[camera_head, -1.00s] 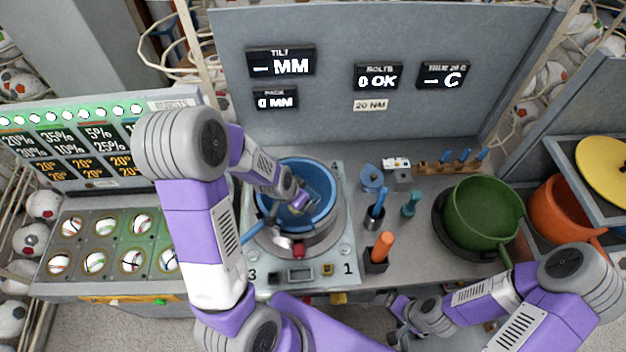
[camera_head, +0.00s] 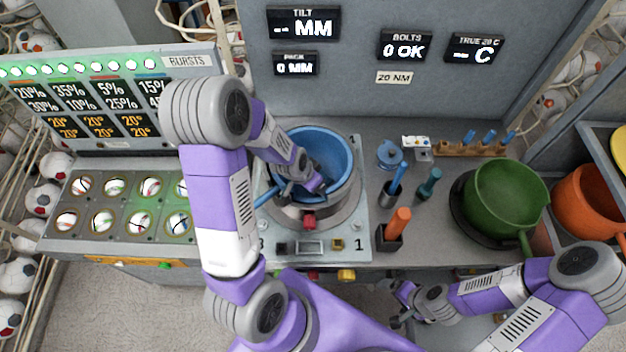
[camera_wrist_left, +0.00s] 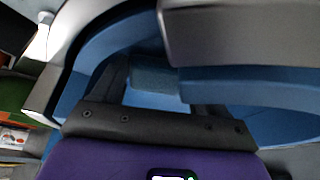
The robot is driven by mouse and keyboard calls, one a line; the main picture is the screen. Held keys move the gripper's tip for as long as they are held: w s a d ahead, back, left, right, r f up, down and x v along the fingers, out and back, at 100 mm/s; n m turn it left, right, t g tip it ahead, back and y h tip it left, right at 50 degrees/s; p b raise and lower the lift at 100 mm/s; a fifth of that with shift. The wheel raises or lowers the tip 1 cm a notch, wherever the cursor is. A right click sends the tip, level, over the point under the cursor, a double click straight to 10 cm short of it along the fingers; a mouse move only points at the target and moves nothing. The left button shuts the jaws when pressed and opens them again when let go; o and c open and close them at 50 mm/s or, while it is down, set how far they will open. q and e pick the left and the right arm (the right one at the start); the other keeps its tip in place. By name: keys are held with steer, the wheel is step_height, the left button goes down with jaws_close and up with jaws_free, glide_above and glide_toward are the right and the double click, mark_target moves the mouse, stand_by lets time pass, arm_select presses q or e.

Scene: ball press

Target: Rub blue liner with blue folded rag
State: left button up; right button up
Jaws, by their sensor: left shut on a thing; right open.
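The blue liner (camera_head: 336,150) is an open round bowl seated in a grey metal pot on the press plate. My left gripper (camera_head: 318,187) reaches down inside it near the front wall. In the left wrist view the liner's wall (camera_wrist_left: 105,50) curves around the fingers. The blue folded rag (camera_wrist_left: 155,75) shows as a small textured blue patch at the fingers, and my left gripper is shut on it. The liner is close beside it; I cannot tell whether they touch. My right gripper (camera_head: 398,300) is open and empty, low in front of the table edge.
Right of the press stand a blue-handled tool in a cup (camera_head: 393,190), a teal piece (camera_head: 429,184) and an orange-handled tool (camera_head: 398,222). A green pot (camera_head: 507,198) and an orange pot (camera_head: 583,200) are further right. A ball tray (camera_head: 125,205) lies left.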

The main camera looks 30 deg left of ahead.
arm_select(q)
steer(key=shift+f+b, duration=1)
steer(key=shift+f, duration=0.05)
stand_by(0.4)
steer(key=shift+r, duration=0.1)
